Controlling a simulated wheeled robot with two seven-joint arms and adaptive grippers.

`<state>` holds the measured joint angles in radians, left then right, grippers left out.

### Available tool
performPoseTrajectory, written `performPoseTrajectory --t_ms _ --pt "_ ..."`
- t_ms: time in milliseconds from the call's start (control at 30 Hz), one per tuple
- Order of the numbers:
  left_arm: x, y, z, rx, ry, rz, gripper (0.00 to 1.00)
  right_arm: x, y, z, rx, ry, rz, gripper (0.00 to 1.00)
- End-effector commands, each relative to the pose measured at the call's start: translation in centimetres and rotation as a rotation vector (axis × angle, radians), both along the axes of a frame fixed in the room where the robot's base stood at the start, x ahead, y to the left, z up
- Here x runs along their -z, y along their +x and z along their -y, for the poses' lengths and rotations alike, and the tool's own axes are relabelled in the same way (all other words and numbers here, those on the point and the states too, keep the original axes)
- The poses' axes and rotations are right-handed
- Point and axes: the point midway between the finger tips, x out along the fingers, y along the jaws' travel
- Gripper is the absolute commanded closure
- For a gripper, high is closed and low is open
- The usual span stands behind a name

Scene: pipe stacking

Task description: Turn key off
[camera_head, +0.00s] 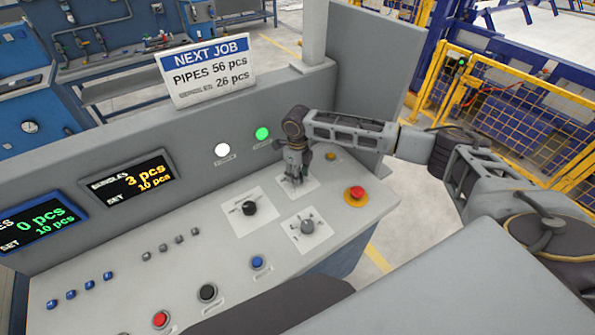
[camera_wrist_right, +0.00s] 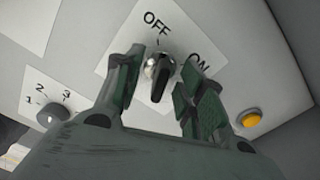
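The key switch (camera_wrist_right: 158,72) shows in the right wrist view as a small metal knob with a dark grip on a white plate marked OFF and ON. OFF is printed above it and ON to its right. My right gripper (camera_wrist_right: 160,95) is open, with one finger on each side of the key and visible gaps between. In the head view my right gripper (camera_head: 295,178) points down at the panel and hides most of the key and its plate (camera_head: 311,184). The key's exact angle is hard to tell. My left gripper is not in view.
A red emergency button (camera_head: 356,193) on a yellow base and a yellow button (camera_head: 331,156) are near the gripper. A black knob (camera_head: 249,208) and a grey selector (camera_head: 307,227) sit closer to the front. The green lamp (camera_head: 262,133) and white lamp (camera_head: 222,150) look lit.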

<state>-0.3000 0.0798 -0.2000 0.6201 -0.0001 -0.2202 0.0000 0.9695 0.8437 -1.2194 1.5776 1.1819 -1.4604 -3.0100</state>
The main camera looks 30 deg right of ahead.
Motion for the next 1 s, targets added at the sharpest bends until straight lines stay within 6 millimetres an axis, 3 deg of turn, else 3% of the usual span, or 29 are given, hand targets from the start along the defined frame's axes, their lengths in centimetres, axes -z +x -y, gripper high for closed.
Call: performPoseTrajectory --t_ms 667,1000 --pt "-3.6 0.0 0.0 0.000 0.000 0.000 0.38 -4.4 0.0 0.0 0.000 0.000 0.000 0.61" --pt "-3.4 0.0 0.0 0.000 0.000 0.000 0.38 -6.2 0.0 0.0 0.000 0.000 0.001 0.61"
